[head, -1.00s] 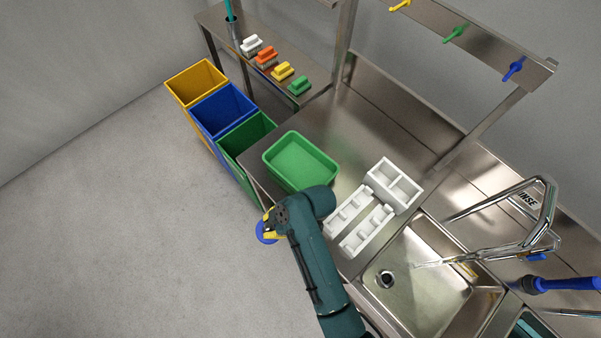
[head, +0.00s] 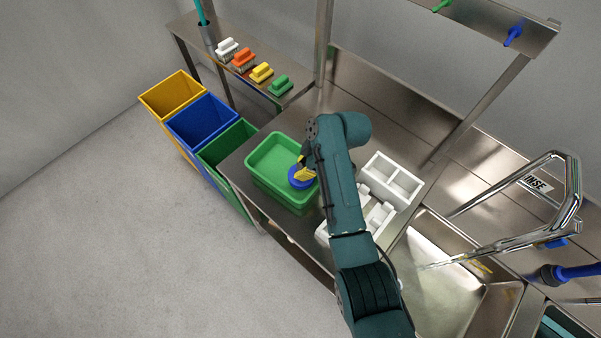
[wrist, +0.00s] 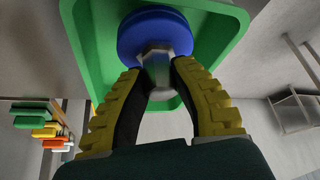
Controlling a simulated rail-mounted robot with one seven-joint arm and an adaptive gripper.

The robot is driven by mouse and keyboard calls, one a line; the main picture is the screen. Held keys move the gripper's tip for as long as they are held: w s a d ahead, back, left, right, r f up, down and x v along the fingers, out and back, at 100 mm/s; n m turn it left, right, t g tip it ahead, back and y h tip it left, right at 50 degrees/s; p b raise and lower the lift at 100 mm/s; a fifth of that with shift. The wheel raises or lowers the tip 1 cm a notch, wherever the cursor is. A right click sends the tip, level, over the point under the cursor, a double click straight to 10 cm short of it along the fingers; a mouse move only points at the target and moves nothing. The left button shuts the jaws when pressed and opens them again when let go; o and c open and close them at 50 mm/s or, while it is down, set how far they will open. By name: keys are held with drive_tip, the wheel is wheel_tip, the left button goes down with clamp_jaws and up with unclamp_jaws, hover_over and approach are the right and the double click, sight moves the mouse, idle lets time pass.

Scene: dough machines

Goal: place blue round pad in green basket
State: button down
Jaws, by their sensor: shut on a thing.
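The blue round pad (head: 295,180) is in my gripper (head: 305,172), over the right part of the green basket (head: 262,180) in the head view. In the wrist view the blue pad (wrist: 154,32) sits beyond the yellow-and-black fingers of my gripper (wrist: 156,75). The fingers close on a grey hexagonal stem (wrist: 157,62) on the pad. The green basket (wrist: 88,30) lies behind the pad, with its rim around it. I cannot tell whether the pad touches the basket floor.
A white divided holder (head: 392,181) stands right of the basket, partly behind my arm. Yellow (head: 172,92), blue (head: 202,120) and green (head: 228,142) bins stand to the left. Several coloured brushes lie on a back shelf (head: 290,92). A sink (head: 440,265) is at the right.

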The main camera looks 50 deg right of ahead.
drive_tip(key=shift+f, duration=1.55)
drive_tip(key=c, duration=1)
unclamp_jaws()
drive_tip(key=shift+f, duration=0.1)
